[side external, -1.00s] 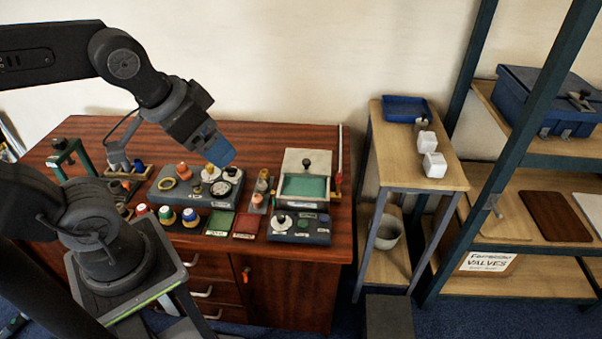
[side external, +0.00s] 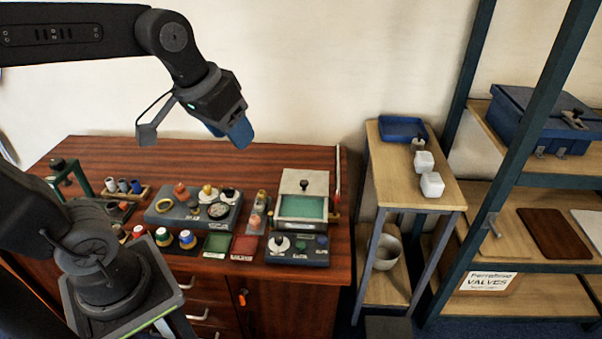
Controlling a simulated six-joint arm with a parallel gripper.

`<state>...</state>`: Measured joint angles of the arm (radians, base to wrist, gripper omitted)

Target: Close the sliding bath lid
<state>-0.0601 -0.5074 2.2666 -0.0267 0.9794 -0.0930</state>
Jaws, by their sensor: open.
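The bath (side external: 302,207) is a box at the right end of the wooden bench, with green liquid or a green floor showing in its front part. Its sliding lid (side external: 296,182) is a pale plate at the back of the bath, with a dark knob (side external: 304,184) on it. The green part is uncovered. My gripper (side external: 238,135) has blue fingers and is in the air, up and to the left of the lid, apart from it. It is open and I see nothing held in it.
A grey panel with knobs (side external: 297,250) stands in front of the bath. A thin upright rod (side external: 337,172) stands at its right. Bottles (side external: 257,215) and a grey plate with round parts (side external: 165,213) lie to the left. A wooden side table (side external: 385,165) stands further right.

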